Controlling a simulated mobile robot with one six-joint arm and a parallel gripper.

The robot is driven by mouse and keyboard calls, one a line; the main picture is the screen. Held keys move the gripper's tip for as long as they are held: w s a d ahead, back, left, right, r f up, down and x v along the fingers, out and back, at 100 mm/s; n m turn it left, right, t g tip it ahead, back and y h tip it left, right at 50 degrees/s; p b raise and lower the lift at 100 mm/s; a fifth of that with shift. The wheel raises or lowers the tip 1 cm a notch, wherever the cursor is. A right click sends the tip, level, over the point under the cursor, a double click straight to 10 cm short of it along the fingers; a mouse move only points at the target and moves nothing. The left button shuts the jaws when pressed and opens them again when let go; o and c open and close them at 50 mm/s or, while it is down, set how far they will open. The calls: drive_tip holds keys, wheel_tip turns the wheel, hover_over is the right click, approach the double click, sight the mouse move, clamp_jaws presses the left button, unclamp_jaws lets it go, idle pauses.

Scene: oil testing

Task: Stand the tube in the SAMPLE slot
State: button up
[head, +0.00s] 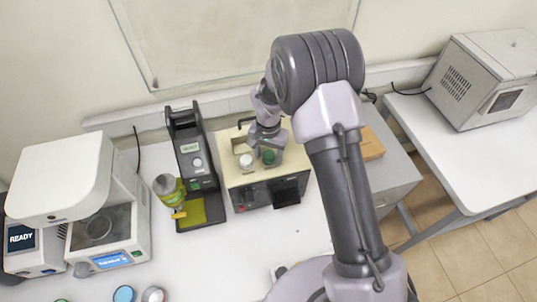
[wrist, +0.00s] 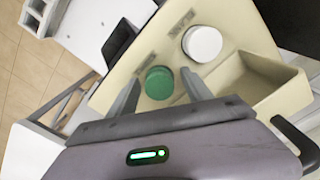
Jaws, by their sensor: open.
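A tube with a green cap stands in a slot of the beige tester; the cap shows in the wrist view (wrist: 159,83) and the head view (head: 268,157), its body hidden in the slot. My gripper (wrist: 160,80) is open, its two fingers on either side of the green cap, with slight gaps seen. A white cap (wrist: 202,43) sits in the other slot of the tester (wrist: 236,18), also seen in the head view (head: 246,161).
The tester has an empty open tray (wrist: 270,85) at one end. In the head view, a black stand (head: 186,130) and a yellow-green flask-like item (head: 170,190) stand left of it. A white machine (head: 75,180) is farther left. The bench front (head: 225,255) is mostly clear.

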drive_tip(key=shift+w+r, duration=0.1)
drive_tip(key=shift+r, duration=0.35)
drive_tip(key=s+d+r+t, duration=0.1)
drive_tip(key=s+d+r, duration=0.15)
drive_tip(key=r, duration=0.95)
drive_tip(key=s+d+r+t, duration=0.1)
drive_tip(key=s+r, duration=0.3)
drive_tip(key=r, duration=0.8)
drive_tip(key=s+d+r+t+y, duration=0.1)
drive_tip(key=s+r+t, duration=0.1)
drive_tip(key=s, duration=0.8)
drive_tip(key=s+d+r+t+y, duration=0.1)
drive_tip(key=s+r, duration=0.3)
drive_tip(key=s, duration=0.5)
drive_tip(key=shift+s+d+r+t+b, duration=0.15)
drive_tip(key=shift+s+d+t+b, duration=0.3)
drive_tip(key=shift+d, duration=0.2)
